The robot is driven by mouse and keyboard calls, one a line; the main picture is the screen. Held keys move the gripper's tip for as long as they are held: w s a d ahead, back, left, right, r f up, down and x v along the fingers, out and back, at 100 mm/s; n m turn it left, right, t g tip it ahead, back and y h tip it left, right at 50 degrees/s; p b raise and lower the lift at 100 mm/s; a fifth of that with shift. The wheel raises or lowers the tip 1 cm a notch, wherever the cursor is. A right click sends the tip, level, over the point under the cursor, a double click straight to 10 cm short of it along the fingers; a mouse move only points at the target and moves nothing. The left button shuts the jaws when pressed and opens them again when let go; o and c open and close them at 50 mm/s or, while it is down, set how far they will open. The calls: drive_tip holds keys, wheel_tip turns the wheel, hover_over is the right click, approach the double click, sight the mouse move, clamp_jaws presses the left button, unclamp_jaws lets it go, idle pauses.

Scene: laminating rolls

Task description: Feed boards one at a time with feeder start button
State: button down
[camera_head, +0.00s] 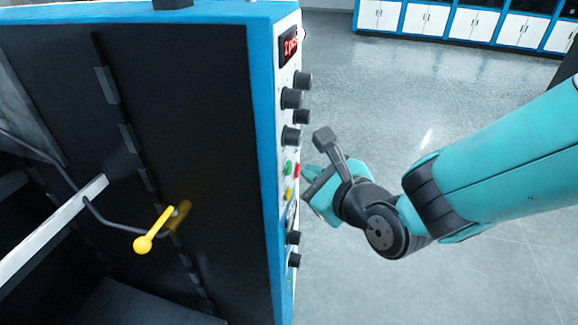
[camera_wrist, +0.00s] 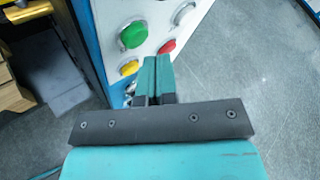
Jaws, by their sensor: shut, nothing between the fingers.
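The machine's white control panel (camera_head: 283,130) is edge-on in the head view. A green button (camera_head: 288,167) sits on it, with a red button (camera_head: 297,170) beside it and a yellow button (camera_head: 289,194) below. In the wrist view the green button (camera_wrist: 133,35) is upper left of my fingertips, the red button (camera_wrist: 167,47) just above them, and the yellow button (camera_wrist: 129,67) to their left. My gripper (camera_wrist: 152,62) is shut and empty, its tips close to the panel below the red button. I cannot tell whether they touch it.
Black knobs (camera_head: 292,98) and a red display (camera_head: 289,46) are higher on the panel. A yellow-knobbed lever (camera_head: 143,244) sticks out of the machine's dark side. Cabinets (camera_head: 425,18) stand far back. The grey floor (camera_head: 400,90) right of the machine is clear.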

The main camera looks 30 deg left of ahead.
drive_tip(key=shift+a, duration=0.1)
idle(0.4)
drive_tip(key=shift+s+a, duration=0.1)
drive_tip(key=shift+a, duration=0.25)
drive_tip(key=shift+s+a+p, duration=0.1)
drive_tip(key=shift+a+p, duration=0.2)
drive_tip(key=shift+a, duration=0.1)
idle(0.6)
drive_tip(key=shift+d, duration=0.1)
drive_tip(key=shift+w+d+b, duration=0.2)
drive_tip(key=shift+d+b, duration=0.2)
drive_tip(key=shift+d, duration=0.35)
